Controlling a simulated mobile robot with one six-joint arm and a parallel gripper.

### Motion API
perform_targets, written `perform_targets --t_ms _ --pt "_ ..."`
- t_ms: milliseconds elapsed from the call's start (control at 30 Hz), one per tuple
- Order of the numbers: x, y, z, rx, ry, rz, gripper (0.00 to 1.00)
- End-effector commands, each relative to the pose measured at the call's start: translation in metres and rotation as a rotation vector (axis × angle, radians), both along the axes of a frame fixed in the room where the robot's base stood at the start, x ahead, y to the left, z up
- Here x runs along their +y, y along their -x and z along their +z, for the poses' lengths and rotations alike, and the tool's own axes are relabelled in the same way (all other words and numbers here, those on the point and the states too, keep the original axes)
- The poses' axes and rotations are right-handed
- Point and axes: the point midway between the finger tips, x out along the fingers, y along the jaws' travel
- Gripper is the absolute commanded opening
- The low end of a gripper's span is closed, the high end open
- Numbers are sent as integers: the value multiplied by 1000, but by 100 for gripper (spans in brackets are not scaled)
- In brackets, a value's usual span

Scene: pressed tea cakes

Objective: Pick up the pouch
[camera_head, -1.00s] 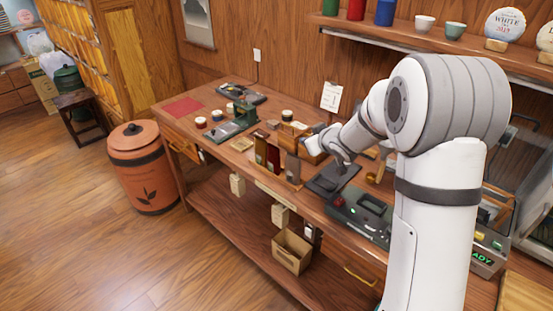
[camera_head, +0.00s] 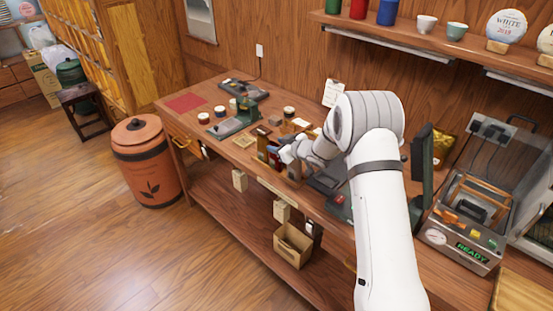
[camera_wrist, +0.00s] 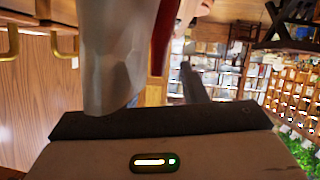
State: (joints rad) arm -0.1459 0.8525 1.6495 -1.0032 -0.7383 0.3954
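Several pouches stand in a row near the bench's front edge. In the head view a dark pouch with a gold part (camera_head: 262,149) stands left of my gripper (camera_head: 287,154), and a brown one (camera_head: 293,171) shows just below it. My gripper is low at the row and partly covers it. In the wrist view a dark finger (camera_wrist: 196,82) stands to the right of a gap, and a large blurred grey shape fills the left. I cannot tell if that shape is finger or pouch. A red strip (camera_wrist: 163,38) shows between them. The gripper looks open, with no grasp visible.
On the wooden bench (camera_head: 222,166) a green press (camera_head: 246,112) and small tins stand to the left. A dark screen (camera_head: 422,165) and a machine reading READY (camera_head: 465,235) stand to the right. A shelf (camera_head: 400,30) hangs above. A terracotta bin (camera_head: 146,165) stands on the floor.

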Motion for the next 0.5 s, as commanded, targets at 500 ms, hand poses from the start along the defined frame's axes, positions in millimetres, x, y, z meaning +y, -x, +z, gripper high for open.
perform_targets --t_ms 500 --pt "8 -9 -6 0 0 -2 30"
